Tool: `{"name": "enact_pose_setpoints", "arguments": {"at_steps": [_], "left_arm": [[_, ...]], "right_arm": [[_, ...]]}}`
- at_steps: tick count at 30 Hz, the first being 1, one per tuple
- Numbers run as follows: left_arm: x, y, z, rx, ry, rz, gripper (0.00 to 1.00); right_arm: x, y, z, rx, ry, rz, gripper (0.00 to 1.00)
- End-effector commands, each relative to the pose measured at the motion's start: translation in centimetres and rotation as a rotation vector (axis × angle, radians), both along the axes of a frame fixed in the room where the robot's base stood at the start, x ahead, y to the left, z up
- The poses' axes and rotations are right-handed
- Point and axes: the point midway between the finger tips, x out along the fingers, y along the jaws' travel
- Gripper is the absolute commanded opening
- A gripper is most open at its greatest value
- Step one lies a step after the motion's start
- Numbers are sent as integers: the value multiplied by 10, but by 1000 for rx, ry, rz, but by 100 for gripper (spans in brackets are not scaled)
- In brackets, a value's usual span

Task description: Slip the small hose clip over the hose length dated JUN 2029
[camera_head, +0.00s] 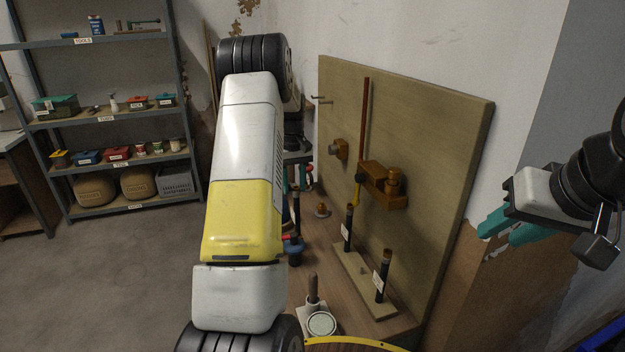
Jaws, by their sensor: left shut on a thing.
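Two dark hose lengths stand upright on a pale wooden base, one further back (348,230) and one nearer (381,275). Each carries a white tag whose date is too small to read. My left gripper (298,177) is mostly hidden behind my own white and yellow arm. I cannot identify the small hose clip. My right gripper (497,234) is open and empty, right of the board.
A wooden board (440,140) stands behind the hose lengths, with an orange-brown bracket (385,187) and a red-brown rod (362,125). A dark upright piece with a blue foot (294,254) and a round-topped white holder (321,324) are on the bench. Loaded shelves (110,117) stand far left.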

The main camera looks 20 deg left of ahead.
Motion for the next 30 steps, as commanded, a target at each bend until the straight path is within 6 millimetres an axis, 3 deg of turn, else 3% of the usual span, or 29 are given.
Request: {"name": "enact_pose_setpoints", "arguments": {"at_steps": [11, 12, 15, 25, 30], "left_arm": [[0, 0, -9, 0, 0, 0, 0], [0, 0, -9, 1, -1, 0, 46], [0, 0, -9, 1, -1, 0, 64], [0, 0, -6, 1, -1, 0, 64], [1, 0, 15, 1, -3, 0, 64]], "right_arm": [[0, 0, 0, 0, 0, 0, 36], [0, 0, 0, 0, 0, 0, 36], [0, 0, 0, 0, 0, 0, 36], [0, 0, 0, 0, 0, 0, 36], [0, 0, 0, 0, 0, 0, 36]]}}
